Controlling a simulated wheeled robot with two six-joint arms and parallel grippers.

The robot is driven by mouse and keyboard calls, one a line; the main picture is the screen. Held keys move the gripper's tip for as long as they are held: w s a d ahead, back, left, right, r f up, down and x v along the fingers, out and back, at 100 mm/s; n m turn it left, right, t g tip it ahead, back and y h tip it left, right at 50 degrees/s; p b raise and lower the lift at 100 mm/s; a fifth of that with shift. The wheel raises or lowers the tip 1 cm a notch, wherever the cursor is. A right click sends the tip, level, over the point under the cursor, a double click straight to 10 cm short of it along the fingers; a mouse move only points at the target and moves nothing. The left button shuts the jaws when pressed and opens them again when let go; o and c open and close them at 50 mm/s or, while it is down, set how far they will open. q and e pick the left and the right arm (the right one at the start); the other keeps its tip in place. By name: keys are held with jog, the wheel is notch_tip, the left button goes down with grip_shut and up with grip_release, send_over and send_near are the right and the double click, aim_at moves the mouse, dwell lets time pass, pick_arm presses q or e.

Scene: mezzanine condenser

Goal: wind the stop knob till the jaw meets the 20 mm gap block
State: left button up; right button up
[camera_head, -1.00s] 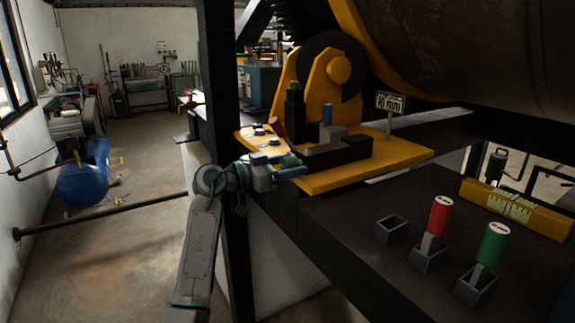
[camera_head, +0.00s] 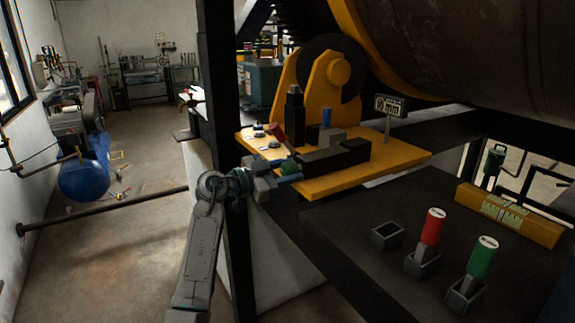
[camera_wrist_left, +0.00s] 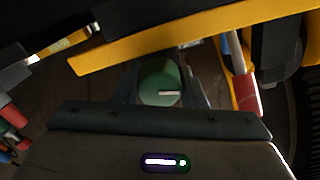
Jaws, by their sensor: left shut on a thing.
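The green stop knob (camera_head: 290,167) is at the front edge of the yellow base plate (camera_head: 335,181). My left gripper (camera_head: 287,171) is shut on it from the left. In the left wrist view the knob (camera_wrist_left: 160,82) shows a white line on its round face, between the fingers. A black jaw fixture (camera_head: 335,158) lies on the plate behind the knob. A grey block with a blue handle (camera_head: 326,117) stands at this fixture; whether the jaw touches it I cannot tell. My right gripper is not in view.
A small mm sign (camera_head: 391,105) stands on the plate, its number unclear. A red-handled block (camera_head: 433,226) and a green-handled block (camera_head: 483,257) stand in holders, beside an empty holder (camera_head: 387,234). A black post (camera_head: 222,130) rises close behind my left arm.

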pick_arm(q)
jog(key=o, duration=1)
jog(key=b+v, duration=0.3)
jog(key=v, duration=0.7)
jog(key=shift+s+a, duration=0.25)
jog(key=shift+a, duration=0.1)
